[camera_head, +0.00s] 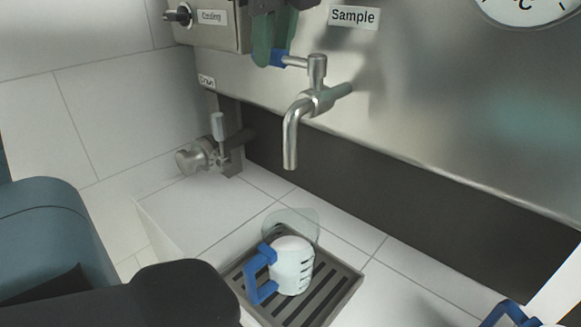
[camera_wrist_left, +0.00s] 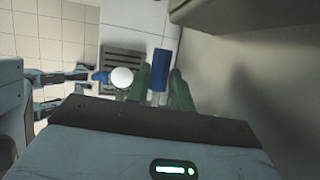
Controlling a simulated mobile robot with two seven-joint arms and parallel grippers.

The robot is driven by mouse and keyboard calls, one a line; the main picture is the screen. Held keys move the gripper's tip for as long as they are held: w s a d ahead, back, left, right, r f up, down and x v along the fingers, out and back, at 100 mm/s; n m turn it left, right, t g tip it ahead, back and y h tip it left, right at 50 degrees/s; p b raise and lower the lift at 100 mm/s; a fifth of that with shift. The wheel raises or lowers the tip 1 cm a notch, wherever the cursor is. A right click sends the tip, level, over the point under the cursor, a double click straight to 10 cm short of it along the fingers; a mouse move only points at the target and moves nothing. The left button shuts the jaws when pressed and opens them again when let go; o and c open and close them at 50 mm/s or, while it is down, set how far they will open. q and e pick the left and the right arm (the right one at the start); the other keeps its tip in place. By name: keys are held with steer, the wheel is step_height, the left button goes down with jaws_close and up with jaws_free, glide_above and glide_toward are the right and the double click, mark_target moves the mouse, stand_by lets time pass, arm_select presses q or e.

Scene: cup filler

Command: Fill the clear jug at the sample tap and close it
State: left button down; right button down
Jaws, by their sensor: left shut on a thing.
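The sample tap (camera_head: 313,98) sticks out of the steel wall, its spout pointing down. My left gripper (camera_head: 268,52) is at the top of the head view, its green fingers shut on the tap's blue lever end (camera_head: 279,58). The lever also shows between the fingers in the left wrist view (camera_wrist_left: 159,72). The jug (camera_head: 292,268) stands upright on the drain grate, below the spout, with white contents and a blue handle to the left. A clear part (camera_head: 290,222) rises above the white; I cannot tell whether it is wall or lid. No stream shows below the spout.
The slotted drain grate (camera_head: 352,280) lies on white tiles. A drain valve (camera_head: 205,152) is at the left. A blue-edged object (camera_head: 508,312) is cut off at lower right. Blue-grey parts (camera_wrist_left: 62,77) left of the jug in the wrist view may be my right gripper.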

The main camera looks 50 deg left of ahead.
arm_select(q)
steer(key=shift+w, duration=0.15)
steer(key=shift+r+m, duration=0.15)
steer(key=shift+m, duration=0.15)
steer(key=c, duration=1.4)
jaws_free()
steer(key=shift+w, duration=0.15)
steer(key=shift+c, duration=0.2)
steer(key=o, duration=0.3)
steer(key=shift+w, duration=0.2)
steer(key=shift+s, duration=0.1)
steer(key=shift+s, duration=0.1)
